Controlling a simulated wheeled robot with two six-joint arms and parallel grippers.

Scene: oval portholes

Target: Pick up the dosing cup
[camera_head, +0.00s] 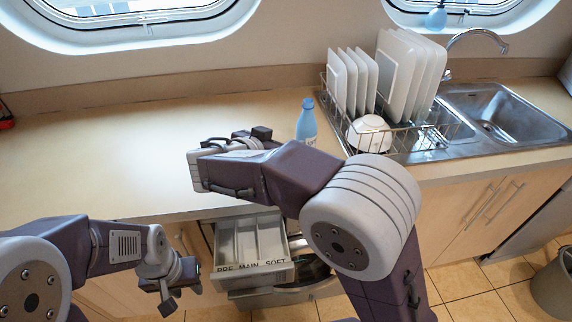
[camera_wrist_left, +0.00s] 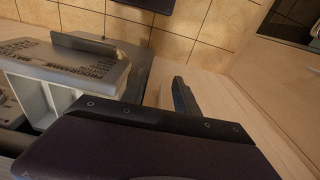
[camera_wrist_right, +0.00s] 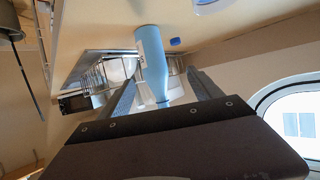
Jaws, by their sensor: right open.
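A small blue piece (camera_wrist_right: 175,41) lies on the counter beyond the bottle in the right wrist view. It looks like the dosing cup, but it is too small to be sure. I cannot make it out in the head view, where my right arm covers part of the counter. A light blue bottle (camera_head: 307,122) stands on the counter, and in the right wrist view the bottle (camera_wrist_right: 152,62) shows between the fingers. My right gripper (camera_head: 262,134) is open and empty over the counter, left of the bottle. My left gripper (camera_head: 168,290) is low, in front of the cabinets; its finger gap is unclear.
A detergent drawer (camera_head: 274,276) marked PRE, MAIN, SOFT is pulled out below the counter; its front (camera_wrist_left: 85,68) is near my left gripper. A dish rack (camera_head: 405,140) with plates and a white bowl (camera_head: 368,133) stands right of the bottle, beside the sink (camera_head: 510,115).

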